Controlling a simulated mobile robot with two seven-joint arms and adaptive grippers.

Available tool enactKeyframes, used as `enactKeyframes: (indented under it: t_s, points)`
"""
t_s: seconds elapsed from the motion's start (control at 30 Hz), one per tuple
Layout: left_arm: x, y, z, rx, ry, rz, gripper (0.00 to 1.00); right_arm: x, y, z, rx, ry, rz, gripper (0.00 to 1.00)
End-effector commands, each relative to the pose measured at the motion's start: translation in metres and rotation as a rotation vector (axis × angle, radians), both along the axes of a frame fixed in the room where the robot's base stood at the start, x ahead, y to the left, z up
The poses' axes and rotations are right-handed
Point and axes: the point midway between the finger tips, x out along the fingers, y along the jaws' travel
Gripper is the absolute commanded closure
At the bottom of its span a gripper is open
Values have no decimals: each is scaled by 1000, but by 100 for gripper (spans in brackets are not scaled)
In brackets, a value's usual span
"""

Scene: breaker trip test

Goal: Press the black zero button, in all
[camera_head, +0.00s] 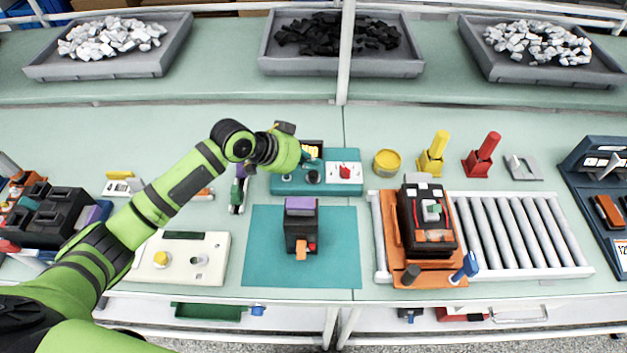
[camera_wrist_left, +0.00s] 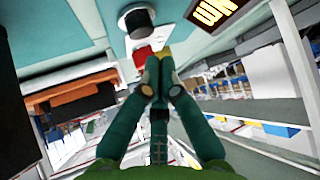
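The teal tester (camera_head: 284,184) stands at the back of the bench, with a display (camera_head: 312,147) partly hidden by my left arm. Its round black button (camera_head: 313,177) sits left of a white panel (camera_head: 356,181) with a red part (camera_head: 345,172). In the left wrist view the black button (camera_wrist_left: 136,22) has a pale rim and shows beyond my fingertips, with a gap in the picture. My left gripper (camera_wrist_left: 158,78) has its teal fingers together, with nothing clearly held. Red and yellow bits show just past the tips. My right gripper is not in view.
A black breaker (camera_head: 300,230) stands on the teal mat (camera_head: 262,270) in front of the tester. A yellow round container (camera_head: 387,162) is right of the tester. A black device on an orange carrier (camera_head: 408,270) sits by the rollers (camera_head: 520,235).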

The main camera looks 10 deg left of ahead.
Motion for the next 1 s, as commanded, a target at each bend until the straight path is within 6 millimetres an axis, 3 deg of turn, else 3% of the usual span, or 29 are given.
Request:
enactKeyframes:
  t_s: [0.13,1.0]
  points:
    - [0,0,-10,0,1,1,100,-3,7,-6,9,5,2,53]
    - [0,0,-10,0,0,0,100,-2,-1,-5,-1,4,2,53]
